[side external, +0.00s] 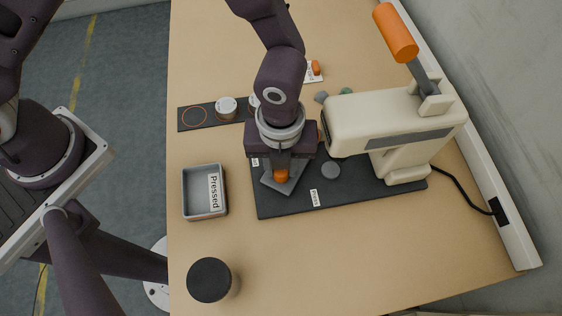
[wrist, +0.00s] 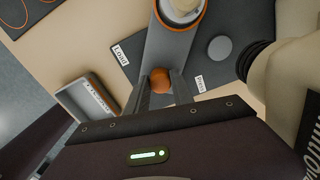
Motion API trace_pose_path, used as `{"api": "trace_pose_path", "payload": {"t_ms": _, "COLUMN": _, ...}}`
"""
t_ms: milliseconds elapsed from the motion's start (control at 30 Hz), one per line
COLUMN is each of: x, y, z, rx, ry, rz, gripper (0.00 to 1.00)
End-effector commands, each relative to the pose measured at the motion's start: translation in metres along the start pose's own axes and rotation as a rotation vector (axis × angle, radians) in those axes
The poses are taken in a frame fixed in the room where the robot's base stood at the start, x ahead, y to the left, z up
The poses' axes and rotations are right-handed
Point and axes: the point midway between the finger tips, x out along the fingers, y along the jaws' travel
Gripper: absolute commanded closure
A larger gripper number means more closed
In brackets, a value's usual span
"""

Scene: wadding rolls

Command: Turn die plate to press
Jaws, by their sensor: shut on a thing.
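The die plate (wrist: 166,45) is a grey arm with an orange knob (wrist: 159,78) at its near end. At its other end, a round seat with an orange ring (wrist: 184,22) holds a pale round piece (wrist: 182,5), cut off by the frame edge. My gripper (side external: 281,177) is shut on the knob, which lies between the "Load" label (wrist: 120,54) and the "Press" label (wrist: 199,84). In the side view my gripper hides most of the plate (side external: 270,186). The cream press (side external: 390,124) with an orange-tipped lever (side external: 396,33) stands to the right.
A grey disc (side external: 331,171) sits on the dark base (side external: 365,196). A grey tray labelled "Pressed" (side external: 187,207) stands left. A dark strip with ring marks (side external: 190,117) bears a white roll (side external: 226,108). A dark-topped cylinder (side external: 209,280) stands at the front. The front right table is clear.

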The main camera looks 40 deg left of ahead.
Motion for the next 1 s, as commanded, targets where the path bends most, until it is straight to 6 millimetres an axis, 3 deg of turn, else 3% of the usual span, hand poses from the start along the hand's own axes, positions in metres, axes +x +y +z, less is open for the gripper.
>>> {"api": "trace_pose_path", "payload": {"t_ms": 600, "x": -0.001, "y": -0.0019, "z": 0.0006, "rx": 0.281, "ry": 0.0, "rz": -0.004, "gripper": 1.0}}
{"api": "trace_pose_path", "payload": {"t_ms": 1000, "x": -0.0011, "y": -0.0021, "z": 0.0006, "rx": 0.372, "ry": 0.0, "rz": -0.004, "gripper": 1.0}}
